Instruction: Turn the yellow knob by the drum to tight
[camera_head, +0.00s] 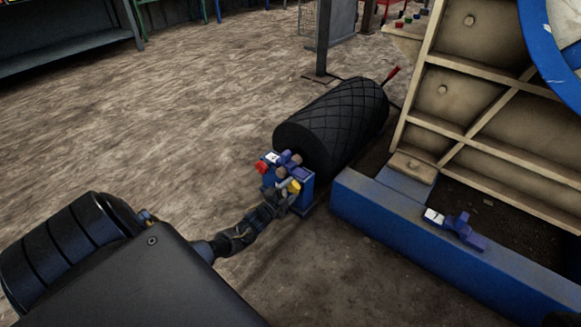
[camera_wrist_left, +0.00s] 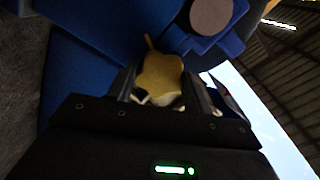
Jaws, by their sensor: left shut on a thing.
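The yellow knob (camera_head: 294,187) sits on the blue block (camera_head: 305,194) at the near end of the black drum (camera_head: 338,122). In the left wrist view the knob (camera_wrist_left: 160,76) is lobed, with a small point sticking out at its upper left. My left gripper (camera_head: 286,192) has reached the block from the left. In the left wrist view its two fingers (camera_wrist_left: 162,92) stand on either side of the knob, shut on it. The fingers hide the knob's sides. Any tight marking cannot be made out. My right gripper is not in view.
A red part (camera_head: 262,167) and a purple-blue part (camera_head: 288,158) sit on the block close to the knob. A long blue beam (camera_head: 400,230) of the machine lies to the right, bearing a blue fitting (camera_head: 460,228). Open floor (camera_head: 160,120) lies to the left.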

